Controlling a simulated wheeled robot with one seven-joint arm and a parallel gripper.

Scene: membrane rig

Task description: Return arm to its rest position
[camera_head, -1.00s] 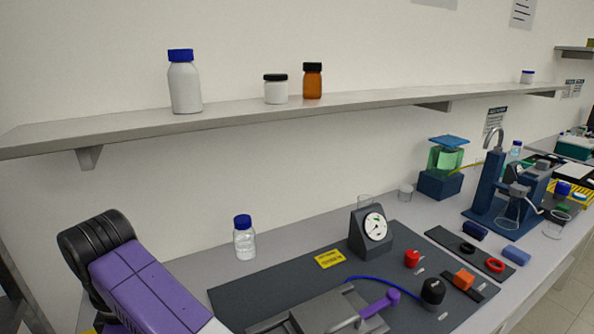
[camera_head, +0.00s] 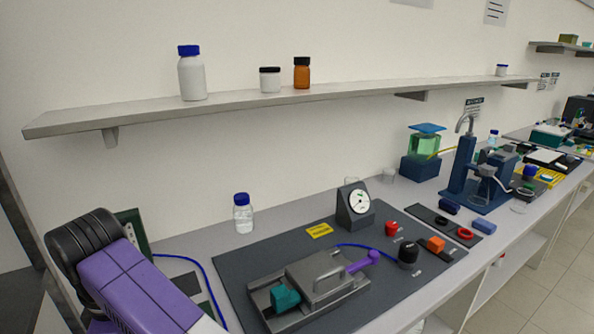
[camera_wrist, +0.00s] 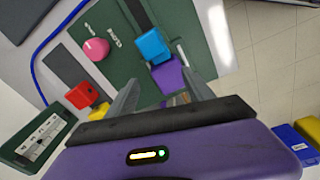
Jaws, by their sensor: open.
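My arm, purple and black, shows at the lower left of the head view; the gripper itself is outside that view. In the wrist view my gripper (camera_wrist: 165,95) has its two grey fingers spread apart with nothing held between them. Beyond the fingers lies a dark green board (camera_wrist: 120,25) with a pink knob (camera_wrist: 96,49), a blue block (camera_wrist: 153,46) and a purple piece (camera_wrist: 172,78). The blue block and purple piece lie beyond the gap between the fingers; I cannot tell how far below.
A dark mat (camera_head: 235,262) carries a metal press (camera_head: 325,280) with a purple handle, and a dial gauge (camera_head: 356,205). A blue-capped bottle (camera_head: 243,216) stands behind it. A wall shelf (camera_head: 300,100) holds several bottles. In the wrist view, a red block (camera_wrist: 82,95) lies left and a blue bin (camera_wrist: 296,143) right.

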